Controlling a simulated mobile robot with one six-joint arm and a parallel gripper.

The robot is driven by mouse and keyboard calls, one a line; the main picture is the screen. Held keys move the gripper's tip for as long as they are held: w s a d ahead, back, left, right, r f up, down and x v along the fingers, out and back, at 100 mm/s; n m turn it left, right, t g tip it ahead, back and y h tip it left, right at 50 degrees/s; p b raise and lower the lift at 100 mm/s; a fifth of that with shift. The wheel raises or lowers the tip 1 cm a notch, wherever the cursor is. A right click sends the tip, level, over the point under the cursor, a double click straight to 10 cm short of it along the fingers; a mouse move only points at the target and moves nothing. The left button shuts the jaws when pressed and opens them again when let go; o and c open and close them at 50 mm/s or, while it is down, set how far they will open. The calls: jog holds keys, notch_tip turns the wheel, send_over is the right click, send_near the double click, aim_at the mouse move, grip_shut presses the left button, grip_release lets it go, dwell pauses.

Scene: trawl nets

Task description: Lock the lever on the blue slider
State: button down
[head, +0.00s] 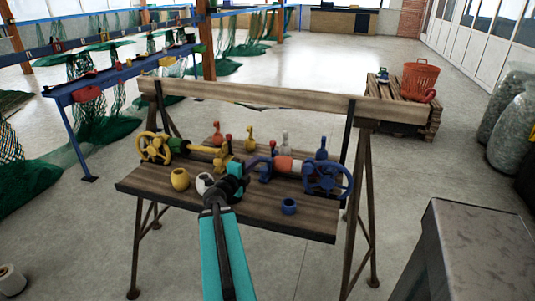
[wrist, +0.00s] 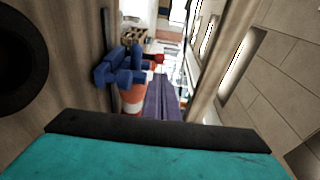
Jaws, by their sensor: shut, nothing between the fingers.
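On the wooden bench, a blue assembly holds an orange and white cylinder (head: 285,164), with a blue block (head: 265,173) at its left and a blue handwheel (head: 329,181) at its right. A blue upright piece (head: 321,155) stands behind the wheel. I cannot tell for sure which part is the slider or its lever. My gripper (head: 238,170) is shut and empty, just left of the blue block; I cannot tell if they touch. The wrist view shows blue parts (wrist: 120,66) and the orange and white cylinder (wrist: 132,98) beyond my shut gripper (wrist: 155,125).
The bench (head: 160,185) also bears a yellow handwheel (head: 154,147), a yellow cup (head: 180,179), a white cup (head: 204,182) and a blue cup (head: 289,206). A wooden beam (head: 250,94) crosses behind. A grey metal table (head: 470,245) stands at the right.

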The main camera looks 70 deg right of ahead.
aim_at(271, 144)
jog(key=b, duration=0.3)
jog(key=shift+s+d+f+b, duration=0.1)
jog(key=shift+d+f+b, duration=0.05)
jog(key=shift+b, duration=0.25)
jog(key=shift+s+d, duration=0.15)
jog(key=shift+d, duration=1.75)
jog(key=shift+s+d, duration=0.2)
jog(key=shift+d, duration=1.75)
jog(key=shift+s+d, duration=0.15)
jog(key=shift+d, duration=1.75)
jog(key=shift+w+p, duration=0.2)
jog(key=shift+p, duration=0.8)
jog(key=shift+r+p, duration=0.2)
jog(key=shift+p, duration=0.15)
